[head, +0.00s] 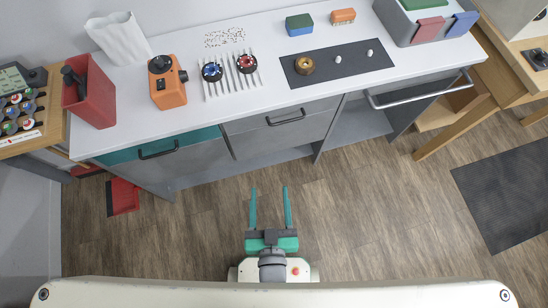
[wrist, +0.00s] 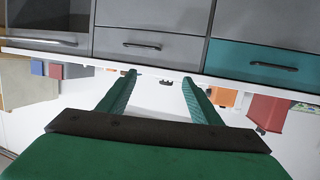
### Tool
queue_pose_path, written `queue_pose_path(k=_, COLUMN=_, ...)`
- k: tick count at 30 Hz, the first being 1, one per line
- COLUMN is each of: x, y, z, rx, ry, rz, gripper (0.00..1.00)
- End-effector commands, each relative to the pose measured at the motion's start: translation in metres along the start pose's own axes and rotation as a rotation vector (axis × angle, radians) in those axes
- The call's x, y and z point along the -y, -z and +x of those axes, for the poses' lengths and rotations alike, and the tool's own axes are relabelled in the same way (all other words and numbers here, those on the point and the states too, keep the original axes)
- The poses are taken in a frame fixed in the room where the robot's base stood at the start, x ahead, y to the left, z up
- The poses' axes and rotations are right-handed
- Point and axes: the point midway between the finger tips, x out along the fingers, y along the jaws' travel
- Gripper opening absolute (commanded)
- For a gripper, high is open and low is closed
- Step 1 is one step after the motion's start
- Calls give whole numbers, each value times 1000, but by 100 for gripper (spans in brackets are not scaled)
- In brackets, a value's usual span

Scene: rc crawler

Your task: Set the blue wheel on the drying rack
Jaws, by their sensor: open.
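A dark wheel with a blue hub (head: 212,72) sits on the left part of the white slatted drying rack (head: 232,86) on the counter. A dark wheel with a red hub (head: 246,64) sits to its right on the same rack. My gripper (head: 269,189) is open and empty, over the floor in front of the counter and well apart from the rack. Its two green fingers also show in the wrist view (wrist: 160,80), spread apart with nothing between them. The rack and wheels are not clear in the wrist view.
An orange device (head: 167,82) and a red bin (head: 90,92) stand left of the rack. A dark mat (head: 338,62) with a brass ring (head: 304,66) lies to its right. Several wheels fill a tray (head: 20,138) at far left. A drawer handle (head: 286,117) juts from the counter front.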

Motion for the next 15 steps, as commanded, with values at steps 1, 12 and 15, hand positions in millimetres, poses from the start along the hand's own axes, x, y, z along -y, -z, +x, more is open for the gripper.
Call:
queue_pose_path(k=1, x=-3, y=-2, z=-16, rx=3, ry=-12, rz=4, gripper=59)
queue_pose_path(k=12, x=-9, y=4, z=-69, rx=-29, ry=-52, rz=14, gripper=59)
queue_pose_path(k=15, x=-9, y=5, z=-70, rx=-30, ry=-52, rz=15, gripper=59)
